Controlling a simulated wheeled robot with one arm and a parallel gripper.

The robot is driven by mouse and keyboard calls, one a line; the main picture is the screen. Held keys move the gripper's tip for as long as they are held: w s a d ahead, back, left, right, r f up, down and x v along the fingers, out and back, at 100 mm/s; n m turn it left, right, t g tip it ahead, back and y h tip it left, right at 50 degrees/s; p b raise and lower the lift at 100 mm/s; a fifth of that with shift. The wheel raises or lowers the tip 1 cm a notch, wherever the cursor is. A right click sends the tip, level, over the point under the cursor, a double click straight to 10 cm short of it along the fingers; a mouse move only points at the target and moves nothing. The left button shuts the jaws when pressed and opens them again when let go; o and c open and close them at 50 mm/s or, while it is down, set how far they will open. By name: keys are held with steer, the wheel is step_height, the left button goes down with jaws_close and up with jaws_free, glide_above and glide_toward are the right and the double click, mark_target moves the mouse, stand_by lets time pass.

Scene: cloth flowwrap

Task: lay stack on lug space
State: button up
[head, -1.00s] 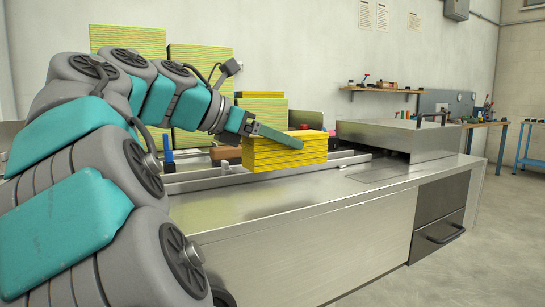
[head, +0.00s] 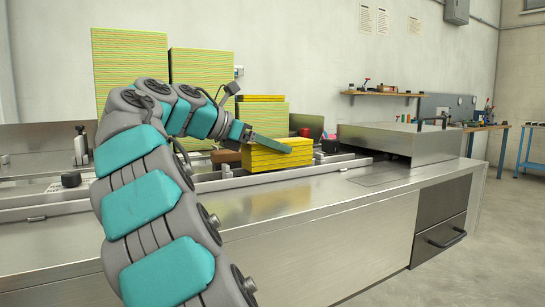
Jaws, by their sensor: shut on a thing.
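A yellow layered stack of cloths (head: 275,160) is held at the infeed track of the steel machine. My gripper (head: 272,142) is shut on it, with one finger lying across its top. The other finger is hidden. The stack looks level and sits low over the metal rails (head: 225,182); I cannot tell whether it touches the track. Dark lug-like blocks show near the track, one just right of the stack (head: 331,146). The lug space under the stack is hidden by the stack and the front rail.
Tall yellow-green stacks (head: 130,75) stand behind my arm, with a lower one (head: 262,117) behind the gripper. A brown block (head: 226,157) is left of the held stack. The steel housing (head: 400,142) stands to the right. The front steel top (head: 300,200) is clear.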

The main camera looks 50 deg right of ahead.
steer(key=shift+f, duration=1.1)
steer(key=o, duration=1.3)
steer(key=shift+f, duration=0.15)
steer(key=shift+o, duration=0.2)
steer(key=shift+a+r, duration=0.15)
steer(key=shift+r, duration=0.1)
steer(key=p+v, duration=0.1)
steer(key=v, duration=0.5)
steer(key=shift+w+a+r, duration=0.1)
steer(key=shift+w, duration=0.05)
steer(key=shift+a+r, duration=0.1)
steer(key=shift+a, duration=0.35)
